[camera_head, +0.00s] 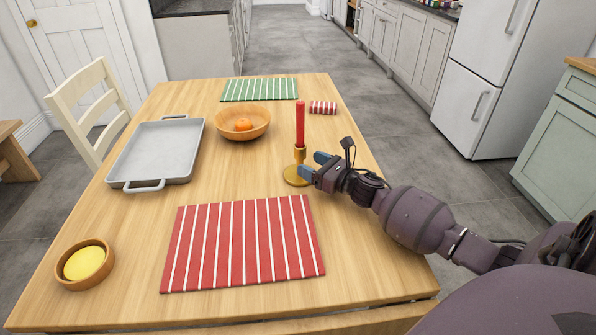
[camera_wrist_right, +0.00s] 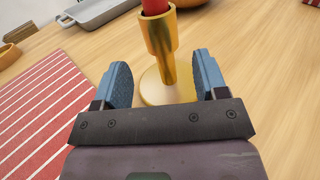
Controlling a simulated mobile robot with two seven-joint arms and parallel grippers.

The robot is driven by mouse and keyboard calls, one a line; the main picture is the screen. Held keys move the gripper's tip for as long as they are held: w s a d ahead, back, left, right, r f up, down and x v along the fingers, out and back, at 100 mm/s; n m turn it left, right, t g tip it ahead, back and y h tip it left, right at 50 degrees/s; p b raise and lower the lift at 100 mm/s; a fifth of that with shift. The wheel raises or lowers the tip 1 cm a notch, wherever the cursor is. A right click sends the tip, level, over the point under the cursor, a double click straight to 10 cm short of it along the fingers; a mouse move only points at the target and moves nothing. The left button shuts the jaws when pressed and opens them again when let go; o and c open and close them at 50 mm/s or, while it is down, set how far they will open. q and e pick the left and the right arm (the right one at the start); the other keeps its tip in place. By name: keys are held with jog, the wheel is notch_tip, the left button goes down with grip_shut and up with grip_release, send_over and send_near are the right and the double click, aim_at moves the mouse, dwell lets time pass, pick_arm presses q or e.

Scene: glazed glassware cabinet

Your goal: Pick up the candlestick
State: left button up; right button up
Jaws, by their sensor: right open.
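The candlestick (camera_head: 299,153) is brass with a round base and holds a tall red candle (camera_head: 300,123). It stands upright on the wooden table, right of the middle. My right gripper (camera_head: 313,165) is at its right side, low by the stem. In the right wrist view the open blue fingers (camera_wrist_right: 163,82) point towards the candlestick (camera_wrist_right: 163,45), whose stem rises between and beyond them. I cannot tell whether either finger touches it. The candle's top is cut off in that view. My left gripper is not in view.
A red striped mat (camera_head: 243,243) lies in front of the candlestick. A wooden bowl (camera_head: 260,133) with an orange fruit, a grey tray (camera_head: 160,150), a rolled red cloth (camera_head: 323,107), a green striped mat (camera_head: 260,89) and a small bowl (camera_head: 104,266) are also on the table.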

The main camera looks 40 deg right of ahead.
aim_at(298, 158)
jog(key=shift+d+f+b+x, duration=0.1)
jog(key=shift+b+x, duration=0.15)
jog(key=shift+x, duration=1.1)
jog(key=shift+d+f+b+x, duration=0.1)
jog(key=shift+f+b+x, duration=0.1)
jog(key=shift+x, duration=1.15)
jog(key=shift+w+a+r, duration=0.1)
jog(key=shift+w+r, duration=0.05)
jog(key=shift+w, duration=0.45)
jog(key=c, duration=1.2)
jog(key=shift+r, duration=0.1)
grip_shut()
jog(key=shift+r, duration=0.1)
